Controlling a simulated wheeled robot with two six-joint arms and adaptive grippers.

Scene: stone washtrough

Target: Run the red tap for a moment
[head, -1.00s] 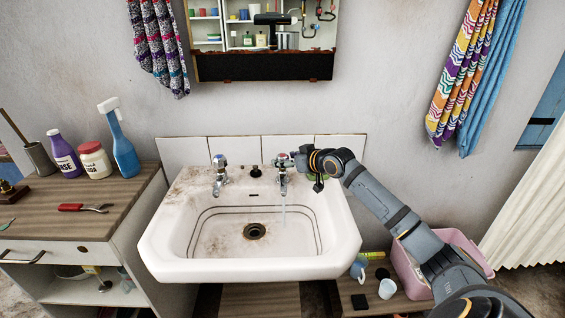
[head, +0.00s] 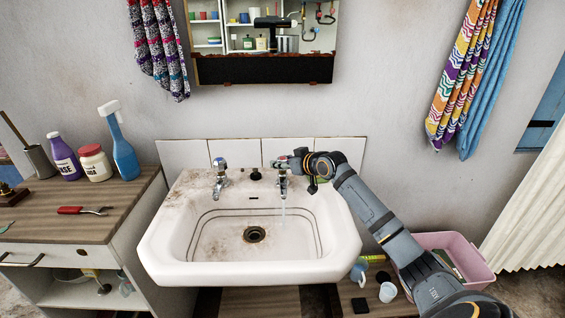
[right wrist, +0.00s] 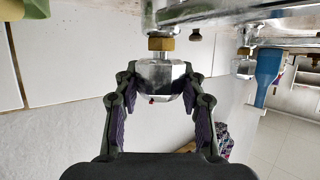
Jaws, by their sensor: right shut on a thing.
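The red tap (head: 282,183) is the right one of two chrome taps on the white washbasin (head: 160,248). A thin stream of water (head: 284,212) falls from its spout into the basin. My right gripper (head: 291,161) reaches in from the right and is shut on the tap's handle, which it partly hides in the head view. In the right wrist view my fingers (right wrist: 159,84) grip the faceted chrome handle (right wrist: 157,72) from both sides, and a small red mark shows at its end. My left gripper is not in view.
The blue tap (head: 221,178) stands on the basin's left side. A cabinet (head: 100,215) with bottles and a red-handled tool is at the left. A pink tub (head: 478,265) stands low at the right, below my right arm. A mirror (head: 262,40) hangs above.

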